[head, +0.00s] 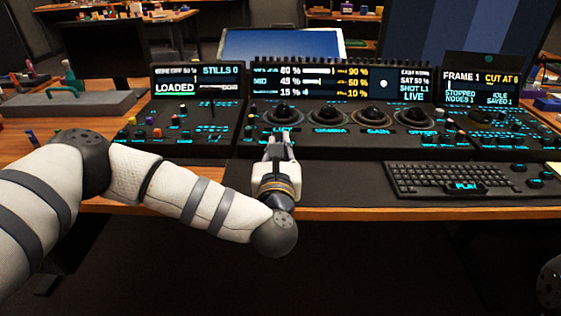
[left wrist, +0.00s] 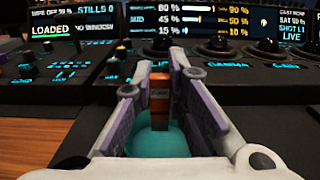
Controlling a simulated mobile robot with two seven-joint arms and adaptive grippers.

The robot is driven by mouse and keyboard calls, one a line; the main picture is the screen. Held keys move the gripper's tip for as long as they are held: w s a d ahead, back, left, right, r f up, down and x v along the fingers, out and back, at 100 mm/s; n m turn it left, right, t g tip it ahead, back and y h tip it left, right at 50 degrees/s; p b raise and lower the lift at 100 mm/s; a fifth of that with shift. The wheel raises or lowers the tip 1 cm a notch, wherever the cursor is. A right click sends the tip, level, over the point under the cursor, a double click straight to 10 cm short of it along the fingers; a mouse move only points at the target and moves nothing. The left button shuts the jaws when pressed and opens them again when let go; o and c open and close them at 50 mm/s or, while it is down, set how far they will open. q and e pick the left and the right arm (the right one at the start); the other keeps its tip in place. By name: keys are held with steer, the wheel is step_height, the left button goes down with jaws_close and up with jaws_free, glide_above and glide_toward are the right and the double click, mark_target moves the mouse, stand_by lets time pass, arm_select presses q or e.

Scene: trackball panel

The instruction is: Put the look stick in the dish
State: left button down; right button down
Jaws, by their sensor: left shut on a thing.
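Below and around the stick's lower end is a teal rounded surface, likely the dish (left wrist: 175,143). I cannot tell whether the stick touches it. In the head view the gripper hides both. My right gripper is out of view.
Several dark trackballs (head: 331,115) line the panel behind the gripper. A black keyboard (head: 436,178) lies to the right. Small coloured knobs (head: 157,132) stand on the left panel. The dark desk surface (head: 340,185) between gripper and keyboard is clear.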

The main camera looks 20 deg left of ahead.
arm_select(q)
steer(key=shift+w+a+f, duration=0.1)
steer(key=shift+w+f, duration=0.15)
steer(key=shift+f, duration=1.55)
steer(key=shift+f+b, duration=0.25)
steer(key=shift+b, duration=0.1)
steer(key=c, duration=1.6)
jaws_free()
steer(key=shift+r, duration=0.1)
